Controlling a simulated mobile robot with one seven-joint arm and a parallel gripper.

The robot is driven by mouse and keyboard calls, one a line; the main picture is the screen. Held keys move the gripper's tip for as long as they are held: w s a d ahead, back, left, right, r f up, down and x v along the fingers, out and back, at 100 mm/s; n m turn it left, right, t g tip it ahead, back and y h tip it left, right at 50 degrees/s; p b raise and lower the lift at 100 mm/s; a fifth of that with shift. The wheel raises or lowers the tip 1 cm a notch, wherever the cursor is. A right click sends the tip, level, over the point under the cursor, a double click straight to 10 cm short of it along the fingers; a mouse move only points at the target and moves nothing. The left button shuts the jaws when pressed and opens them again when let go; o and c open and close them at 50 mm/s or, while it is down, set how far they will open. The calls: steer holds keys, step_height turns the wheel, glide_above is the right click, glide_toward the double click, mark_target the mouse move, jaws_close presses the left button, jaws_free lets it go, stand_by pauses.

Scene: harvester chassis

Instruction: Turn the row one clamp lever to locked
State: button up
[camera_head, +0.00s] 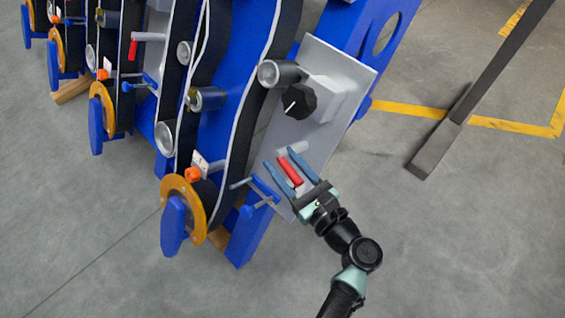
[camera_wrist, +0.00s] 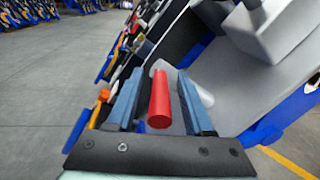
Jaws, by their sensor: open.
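A red clamp lever (camera_head: 289,171) sits on the grey side plate (camera_head: 316,130) of the nearest row unit in the head view. In the wrist view the red lever (camera_wrist: 159,100) points toward the camera, with a pale cylindrical part (camera_wrist: 197,90) behind it. My gripper (camera_head: 284,172) is open, with one blue finger on each side of the lever. In the wrist view the fingers (camera_wrist: 158,98) also flank it, with a gap visible on both sides. I cannot tell whether either finger touches it. Another red lever (camera_head: 133,37) is on the row unit farther left.
A black knob (camera_head: 299,100) on a light grey box (camera_head: 325,97) stands out from the plate above the lever. A blue T-shaped handle (camera_head: 263,190) is just left of my gripper. A dark post (camera_head: 436,148) stands at right. The floor at lower right is clear.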

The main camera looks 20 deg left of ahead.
steer(key=shift+w+a, duration=0.15)
steer(key=shift+a, duration=0.1)
jaws_close()
stand_by(1.4)
